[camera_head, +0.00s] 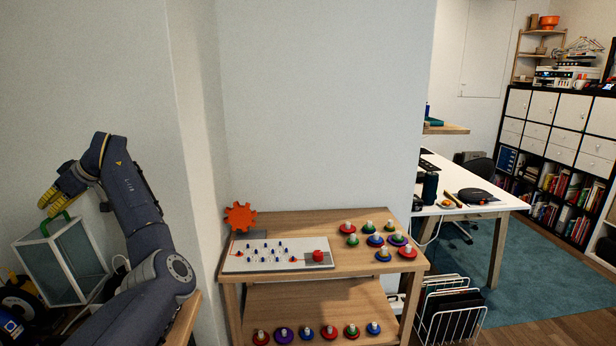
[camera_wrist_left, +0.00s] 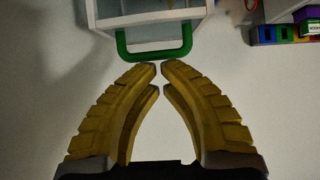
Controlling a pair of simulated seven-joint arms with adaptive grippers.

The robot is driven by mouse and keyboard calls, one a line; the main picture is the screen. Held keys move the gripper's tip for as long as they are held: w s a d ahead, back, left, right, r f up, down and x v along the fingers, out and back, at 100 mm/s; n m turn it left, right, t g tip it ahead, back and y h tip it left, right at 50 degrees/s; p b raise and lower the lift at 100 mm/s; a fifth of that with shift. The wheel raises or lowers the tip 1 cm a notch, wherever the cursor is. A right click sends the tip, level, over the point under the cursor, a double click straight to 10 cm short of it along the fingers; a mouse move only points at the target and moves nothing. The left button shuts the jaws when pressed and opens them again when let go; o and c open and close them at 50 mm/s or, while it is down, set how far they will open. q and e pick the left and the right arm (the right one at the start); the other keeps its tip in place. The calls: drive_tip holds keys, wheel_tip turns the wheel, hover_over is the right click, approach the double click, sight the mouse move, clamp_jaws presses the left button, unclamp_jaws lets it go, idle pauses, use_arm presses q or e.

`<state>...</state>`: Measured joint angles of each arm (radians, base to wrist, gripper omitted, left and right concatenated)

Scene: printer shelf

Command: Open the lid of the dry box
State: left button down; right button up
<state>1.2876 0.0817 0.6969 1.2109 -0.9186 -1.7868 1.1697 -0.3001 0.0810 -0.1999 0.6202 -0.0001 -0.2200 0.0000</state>
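The dry box (camera_head: 21,243) is a box with a white frame and pale clear sides, at the left of the head view. A green handle (camera_head: 46,229) stands on its top; the lid looks shut. My left gripper (camera_head: 48,209) has yellow fingers and hangs just above the handle. In the left wrist view, the fingertips (camera_wrist_left: 160,66) come together with only a thin gap, right at the bar of the green handle (camera_wrist_left: 137,57). I see no handle clearly between the fingers; whether they touch it I cannot tell. My right gripper is out of view.
Dark and yellow items (camera_head: 18,300) crowd the lower left beside the box. A wooden shelf (camera_head: 350,268) with a white board, an orange gear and several colored knobs stands in the middle. Colored blocks (camera_wrist_left: 285,32) show at the wrist view's upper right. A wall is behind the box.

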use_arm(q)
drive_tip(key=shift+s+a+r, duration=0.15)
drive_tip(key=shift+a+r, duration=0.5)
drive_tip(key=shift+a, duration=0.25)
drive_tip(key=v, duration=0.9)
drive_tip(key=x, duration=0.9)
drive_tip(key=shift+d+f, duration=0.1)
drive_tip(key=shift+d, duration=0.05)
drive_tip(key=shift+d+f+h, duration=0.15)
drive_tip(key=shift+d+f, duration=0.05)
drive_tip(key=shift+f, duration=0.3)
drive_tip(key=shift+d+f+h, duration=0.15)
drive_tip(key=shift+d+f, duration=0.05)
drive_tip(key=shift+f, duration=0.25)
drive_tip(key=shift+a+f+h, duration=0.1)
drive_tip(key=shift+a+h, duration=0.2)
drive_tip(key=shift+a, duration=0.05)
